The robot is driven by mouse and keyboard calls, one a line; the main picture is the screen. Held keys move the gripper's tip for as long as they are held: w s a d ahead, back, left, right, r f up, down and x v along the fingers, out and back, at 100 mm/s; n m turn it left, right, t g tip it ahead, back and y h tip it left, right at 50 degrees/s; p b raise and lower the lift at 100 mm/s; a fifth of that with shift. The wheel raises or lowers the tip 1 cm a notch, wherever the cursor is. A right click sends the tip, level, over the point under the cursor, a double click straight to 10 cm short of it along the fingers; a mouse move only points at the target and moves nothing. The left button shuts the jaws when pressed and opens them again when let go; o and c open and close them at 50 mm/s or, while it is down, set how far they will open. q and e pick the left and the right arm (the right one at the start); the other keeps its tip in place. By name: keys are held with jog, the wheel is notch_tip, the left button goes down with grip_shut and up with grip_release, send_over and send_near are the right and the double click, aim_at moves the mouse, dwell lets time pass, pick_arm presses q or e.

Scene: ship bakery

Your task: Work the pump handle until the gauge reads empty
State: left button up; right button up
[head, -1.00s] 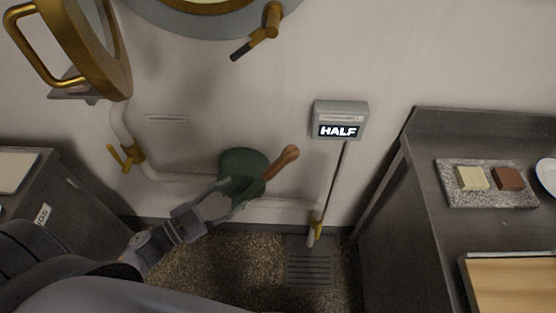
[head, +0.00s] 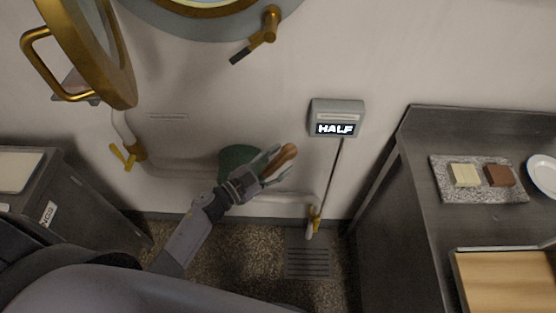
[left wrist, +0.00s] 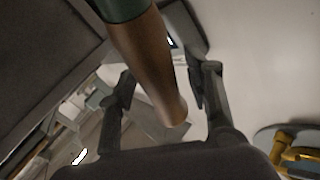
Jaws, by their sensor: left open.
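The gauge (head: 337,118) on the wall reads HALF. The green pump (head: 236,163) sits on the pipe below and left of it, partly hidden by my left gripper. Its brown wooden handle (head: 282,158) points up and to the right. My left gripper (head: 274,163) is open at the handle, its fingers near the wood. In the left wrist view the handle (left wrist: 150,68) comes down from the top between the two open fingers (left wrist: 165,95). I cannot tell whether either finger touches it. My right gripper is not in view.
A steel counter on the right bears a speckled slab (head: 480,187) with two blocks, a white plate (head: 543,172) and a wooden board (head: 508,285). An open brass porthole (head: 120,85) hangs at upper left. A yellow valve (head: 125,157) is on the left pipe. A floor grate (head: 308,262) lies below.

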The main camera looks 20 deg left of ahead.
pick_arm(q)
jog(key=shift+c, duration=0.6)
grip_shut()
dwell(0.3)
